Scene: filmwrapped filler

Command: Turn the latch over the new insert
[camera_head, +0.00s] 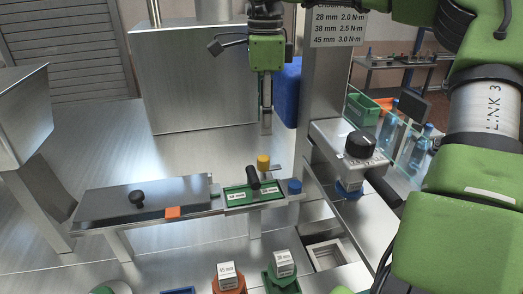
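A green insert (240,194) with white labels lies in the right end of the steel rail. A black latch handle (252,176) stands tilted over its middle; I cannot tell whether it is turned across the insert or holds it. A yellow piece (263,162) is just behind the insert and a blue piece (294,187) is at its right end. My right gripper (266,130) hangs pointing down, above and behind the latch and apart from it. Its fingers show edge-on as a narrow strip, so its opening is unclear. My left gripper is not in view.
A steel cover with a black knob (137,198) and an orange block (172,212) lie left of the insert. Labelled orange (228,281) and green (283,274) pieces stand in front. A black dial (360,144) sits on a steel housing at right.

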